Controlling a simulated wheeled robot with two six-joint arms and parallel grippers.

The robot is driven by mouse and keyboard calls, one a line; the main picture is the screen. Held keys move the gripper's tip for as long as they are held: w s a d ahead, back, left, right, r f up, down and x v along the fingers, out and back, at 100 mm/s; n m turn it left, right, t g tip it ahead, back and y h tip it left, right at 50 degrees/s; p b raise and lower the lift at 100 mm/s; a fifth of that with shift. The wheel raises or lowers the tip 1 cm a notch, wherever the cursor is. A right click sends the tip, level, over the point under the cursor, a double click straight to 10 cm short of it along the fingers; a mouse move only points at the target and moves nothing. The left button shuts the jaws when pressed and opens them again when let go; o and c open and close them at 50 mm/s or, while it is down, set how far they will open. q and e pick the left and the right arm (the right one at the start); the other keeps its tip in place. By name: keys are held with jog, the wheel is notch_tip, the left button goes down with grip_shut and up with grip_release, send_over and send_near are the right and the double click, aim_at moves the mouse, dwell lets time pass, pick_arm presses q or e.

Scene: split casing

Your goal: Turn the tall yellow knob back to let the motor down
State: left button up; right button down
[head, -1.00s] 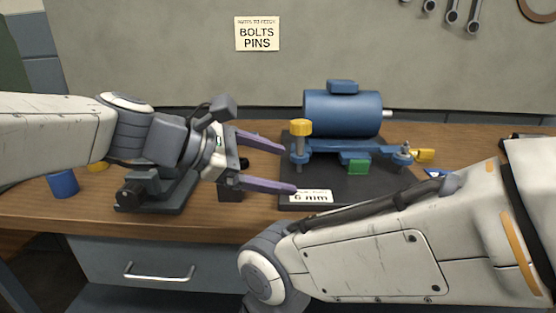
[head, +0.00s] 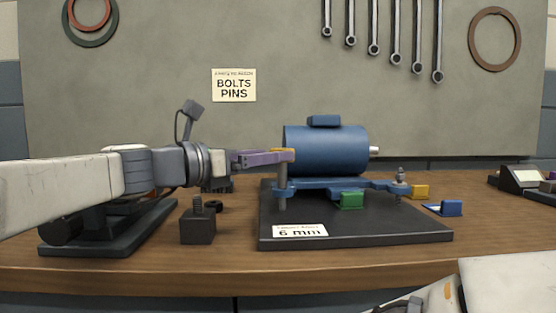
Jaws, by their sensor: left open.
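The blue motor (head: 326,152) lies on its side on a blue mounting bar (head: 330,185) above a black base plate (head: 385,229). A grey post (head: 282,180) stands at the bar's left end. The tall yellow knob (head: 281,150) is on top of it and shows only as a thin strip, mostly hidden by my gripper. My left gripper (head: 287,156) reaches in from the left at knob height, its purple fingers open and overlapping the knob. I cannot tell whether they touch it. My right gripper is out of view.
A dark block with an upright bolt (head: 198,222) stands left of the plate. A "6 mm" label (head: 299,230) lies on the plate.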

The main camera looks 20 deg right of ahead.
pick_arm(q)
jog(key=shift+x, duration=2.05)
jog(key=c, duration=1.4)
jog(key=shift+o, duration=0.2)
